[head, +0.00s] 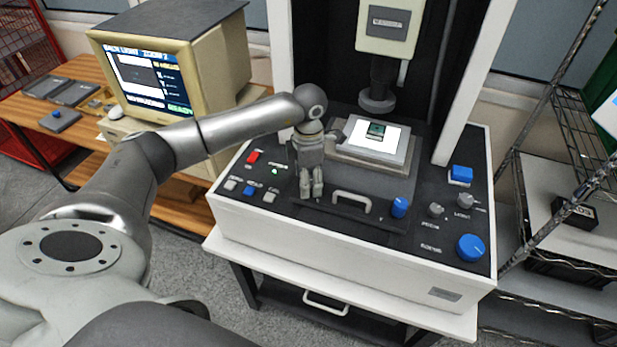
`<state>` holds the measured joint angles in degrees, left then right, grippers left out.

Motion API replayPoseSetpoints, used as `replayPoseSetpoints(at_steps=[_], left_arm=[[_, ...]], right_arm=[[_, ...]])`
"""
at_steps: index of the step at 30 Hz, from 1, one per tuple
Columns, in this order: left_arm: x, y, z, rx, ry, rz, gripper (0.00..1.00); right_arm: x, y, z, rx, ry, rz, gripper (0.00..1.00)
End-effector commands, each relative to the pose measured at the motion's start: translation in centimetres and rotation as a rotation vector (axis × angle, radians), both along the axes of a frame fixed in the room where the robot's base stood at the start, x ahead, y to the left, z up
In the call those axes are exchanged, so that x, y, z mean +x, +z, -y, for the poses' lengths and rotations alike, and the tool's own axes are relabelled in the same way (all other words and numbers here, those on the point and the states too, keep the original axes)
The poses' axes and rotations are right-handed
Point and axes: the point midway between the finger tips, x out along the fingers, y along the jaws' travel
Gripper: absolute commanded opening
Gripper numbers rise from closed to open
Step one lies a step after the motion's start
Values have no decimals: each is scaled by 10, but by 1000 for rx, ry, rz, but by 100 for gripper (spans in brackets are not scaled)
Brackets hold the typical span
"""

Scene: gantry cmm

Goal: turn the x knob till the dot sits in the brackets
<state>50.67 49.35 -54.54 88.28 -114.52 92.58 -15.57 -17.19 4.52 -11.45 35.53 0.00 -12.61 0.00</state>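My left gripper (311,188) points down at the black front panel of the measuring machine (345,244), left of the grey handle. Its fingers are close together; whether they grip anything is hidden. No x knob can be made out; the spot under the gripper is covered. A blue knob (399,207) with what looks like a Y label stands right of the handle. The monitor screen (148,76) at the left shows a dark picture field with text around it; the dot and brackets are too small to make out. My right gripper is out of view.
A lit stage (378,139) with a small dark part lies under the lens column (379,92). A large blue knob (470,248), smaller grey knobs and a blue button (461,174) are at the right. A red switch (253,156) and several buttons lie left of the gripper. A handle (351,199) is close beside it.

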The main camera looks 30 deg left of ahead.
Motion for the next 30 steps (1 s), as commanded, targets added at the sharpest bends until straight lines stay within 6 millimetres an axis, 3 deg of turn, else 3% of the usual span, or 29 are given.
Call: replayPoseSetpoints(at_steps=[1,8,20,30], left_arm=[[0,0,0,0,0,0,43],[0,0,0,-1,0,1,14],[0,-1,0,-1,87,1,14],[1,-1,0,-1,355,3,14]], right_arm=[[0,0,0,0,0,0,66],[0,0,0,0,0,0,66],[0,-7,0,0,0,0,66],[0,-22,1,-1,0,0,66]])
